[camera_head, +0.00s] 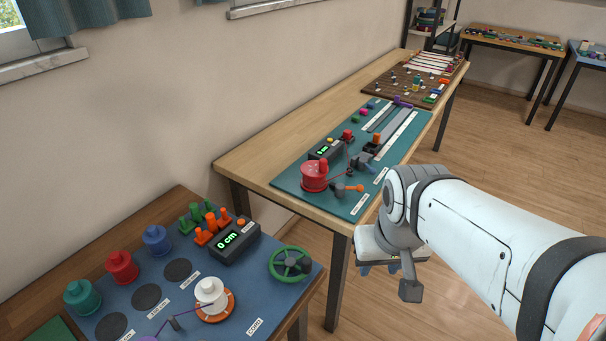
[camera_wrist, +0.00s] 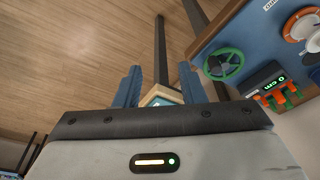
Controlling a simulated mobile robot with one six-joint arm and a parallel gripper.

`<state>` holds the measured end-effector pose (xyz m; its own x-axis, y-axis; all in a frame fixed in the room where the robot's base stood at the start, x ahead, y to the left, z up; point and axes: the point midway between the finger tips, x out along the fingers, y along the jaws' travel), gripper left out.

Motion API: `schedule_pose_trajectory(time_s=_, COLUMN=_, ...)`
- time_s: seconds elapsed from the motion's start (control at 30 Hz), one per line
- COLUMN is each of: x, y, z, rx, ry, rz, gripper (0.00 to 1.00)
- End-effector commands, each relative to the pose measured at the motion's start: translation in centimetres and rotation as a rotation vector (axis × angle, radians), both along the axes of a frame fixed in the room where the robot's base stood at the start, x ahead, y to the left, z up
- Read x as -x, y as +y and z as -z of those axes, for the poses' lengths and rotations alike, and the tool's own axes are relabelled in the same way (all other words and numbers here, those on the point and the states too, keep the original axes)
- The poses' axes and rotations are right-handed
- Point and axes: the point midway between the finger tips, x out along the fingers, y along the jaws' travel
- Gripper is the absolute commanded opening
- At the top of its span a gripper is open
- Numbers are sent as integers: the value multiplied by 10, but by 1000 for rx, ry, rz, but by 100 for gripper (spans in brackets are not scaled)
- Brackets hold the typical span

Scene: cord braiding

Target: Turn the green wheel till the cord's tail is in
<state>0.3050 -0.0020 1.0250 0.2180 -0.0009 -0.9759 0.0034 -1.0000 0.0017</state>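The green wheel (camera_head: 290,264) is mounted at the right end of the blue board on the near table. It also shows in the wrist view (camera_wrist: 223,64), right of my fingers. A thin purple cord (camera_head: 190,308) runs from the white spool (camera_head: 211,292), which sits on an orange ring, past a small dark post (camera_head: 174,323) to a purple piece at the bottom edge. I cannot make out the cord's tail. A dark counter box (camera_head: 235,241) reads 0 cm. My gripper (camera_head: 379,268) is right of the wheel, clear of it. In the wrist view its blue fingers (camera_wrist: 160,88) are apart with nothing held.
Teal, red and blue spools (camera_head: 122,267) stand at the left of the blue board, beside dark round pads. Orange and green pegs (camera_head: 206,222) stand behind the box. A second table (camera_head: 240,163) with a teal board and red spool (camera_head: 315,176) stands behind. Open floor lies right.

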Motion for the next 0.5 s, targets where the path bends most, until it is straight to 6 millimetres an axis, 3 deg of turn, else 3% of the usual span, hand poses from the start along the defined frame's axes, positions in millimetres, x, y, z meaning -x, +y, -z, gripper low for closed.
schedule_pose_trajectory(time_s=0.27, x=-9, y=5, z=1, rx=-1, ry=14, rz=-18, gripper=48)
schedule_pose_trajectory(time_s=0.37, x=-27, y=7, z=4, rx=-2, ry=44, rz=-62, gripper=48)
schedule_pose_trajectory(time_s=0.5, x=-61, y=34, z=17, rx=2, ry=103, rz=-133, gripper=48)
